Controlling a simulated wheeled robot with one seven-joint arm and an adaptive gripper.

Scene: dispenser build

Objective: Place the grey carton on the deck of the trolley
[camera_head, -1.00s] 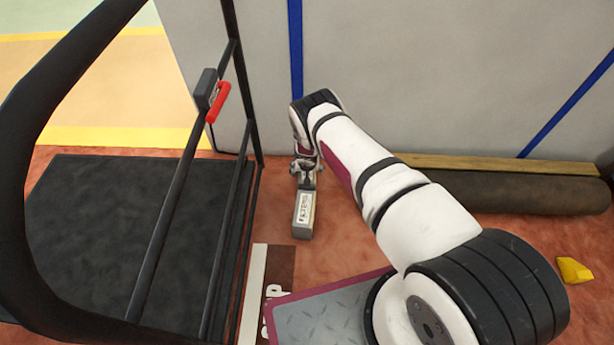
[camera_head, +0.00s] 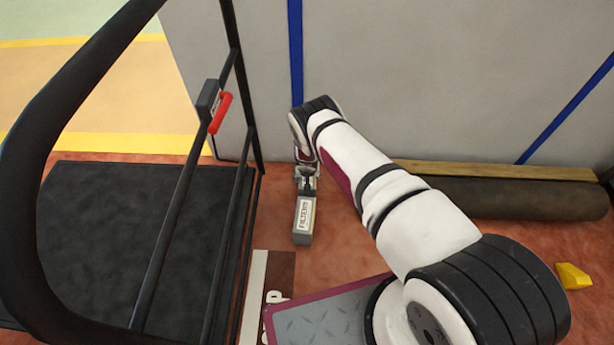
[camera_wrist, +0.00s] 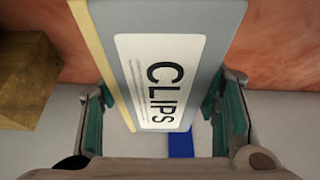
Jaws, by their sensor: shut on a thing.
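The grey carton (camera_head: 303,222) hangs from my gripper (camera_head: 306,182) in the head view, with a white label facing up. In the wrist view the carton (camera_wrist: 205,45) fills the middle between my two teal-padded fingers, with a label reading CLIPS and a yellowish edge. My gripper is shut on it. I cannot tell how high it is above the red floor. The trolley's black deck (camera_head: 110,235) lies to the left of the carton, behind black rails, and is bare where it shows.
A black trolley frame (camera_head: 171,210) with a red-handled grey box (camera_head: 213,108) stands between carton and deck. A grey wall is behind. A wooden beam (camera_head: 500,169) and a dark roll (camera_head: 510,197) lie at right. A yellow lump (camera_head: 573,276) sits far right.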

